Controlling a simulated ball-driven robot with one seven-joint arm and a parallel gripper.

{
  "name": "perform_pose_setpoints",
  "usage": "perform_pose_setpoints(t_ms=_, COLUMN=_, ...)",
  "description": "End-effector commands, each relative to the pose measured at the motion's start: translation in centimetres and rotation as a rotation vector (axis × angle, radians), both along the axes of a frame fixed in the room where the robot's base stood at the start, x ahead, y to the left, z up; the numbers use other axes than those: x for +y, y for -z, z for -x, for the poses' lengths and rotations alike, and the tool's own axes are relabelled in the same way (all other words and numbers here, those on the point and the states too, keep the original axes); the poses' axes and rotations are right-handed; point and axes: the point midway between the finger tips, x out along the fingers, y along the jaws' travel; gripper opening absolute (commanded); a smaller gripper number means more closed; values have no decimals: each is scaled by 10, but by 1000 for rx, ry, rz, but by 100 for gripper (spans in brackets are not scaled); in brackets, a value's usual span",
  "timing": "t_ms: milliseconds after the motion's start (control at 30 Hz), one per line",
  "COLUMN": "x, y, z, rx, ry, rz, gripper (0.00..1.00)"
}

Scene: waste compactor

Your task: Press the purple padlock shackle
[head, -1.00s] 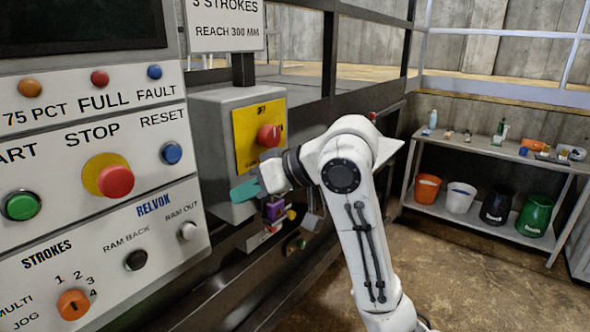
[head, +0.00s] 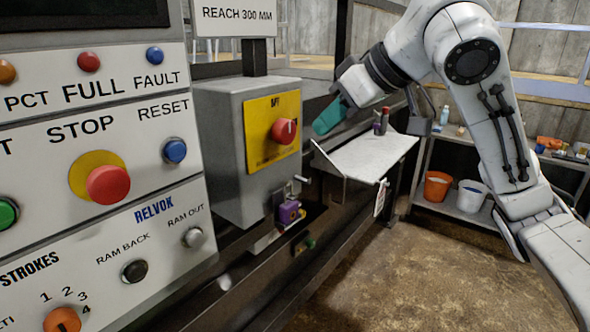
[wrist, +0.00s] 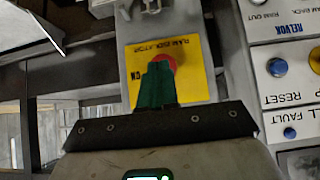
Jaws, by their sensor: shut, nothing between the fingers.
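The purple padlock (head: 289,211) hangs low, just right of the grey switch box's bottom, in the head view. A small grey metal piece shows above it; I cannot tell whether this is its shackle. My gripper (head: 325,120), with teal fingers, is up and to the right of the padlock, beside the box and apart from the padlock. In the wrist view its fingers (wrist: 157,85) are together and empty, pointing toward the red knob (wrist: 163,62) on the yellow plate. I cannot make out the padlock in the wrist view.
The grey switch box (head: 222,150) carries the yellow plate and red knob. A control panel (head: 90,190) with buttons fills the left. A white-topped shelf (head: 365,155) with small items juts out right of the box. Open floor (head: 370,270) lies at lower right.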

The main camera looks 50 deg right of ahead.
Motion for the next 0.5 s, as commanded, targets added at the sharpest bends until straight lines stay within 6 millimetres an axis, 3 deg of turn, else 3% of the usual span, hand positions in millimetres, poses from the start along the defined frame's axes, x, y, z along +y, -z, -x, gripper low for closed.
perform_pose_setpoints(t_ms=333, x=0, y=3, z=-3, rx=-2, ry=0, rz=-1, gripper=0)
perform_pose_setpoints(t_ms=500, x=1, y=18, z=-18, rx=1, ry=-1, rz=-4, gripper=0)
